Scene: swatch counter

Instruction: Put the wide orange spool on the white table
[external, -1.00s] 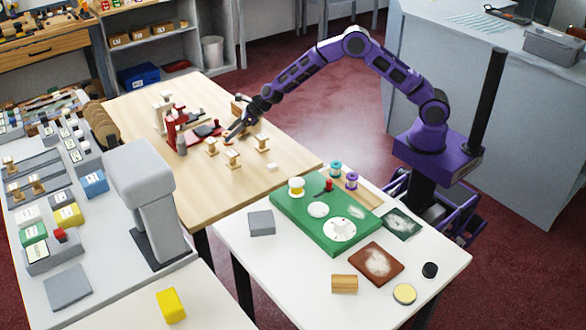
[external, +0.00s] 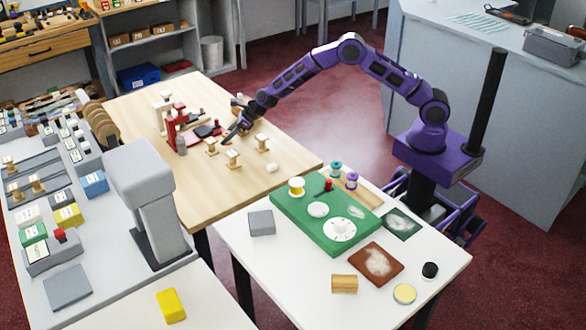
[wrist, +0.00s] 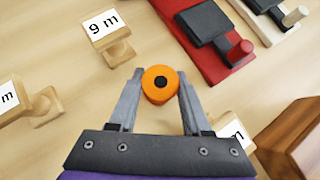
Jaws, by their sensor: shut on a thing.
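An orange spool (wrist: 161,86) with a dark centre sits between the fingertips of my gripper (wrist: 160,76) in the wrist view. The fingers press on its two sides, so my gripper is shut on it. In the external view my gripper (external: 234,133) is low over the wooden table, near the tag stands; the spool is too small and covered to make out there.
Wooden tag stands (external: 232,158) are close to my gripper, one marked "9 m" (wrist: 104,30). A red device (wrist: 212,45) is at the upper right of the wrist view. A green board (external: 300,222) with spools, a brown pad (external: 377,262) and a grey block (external: 261,223) occupy the white table.

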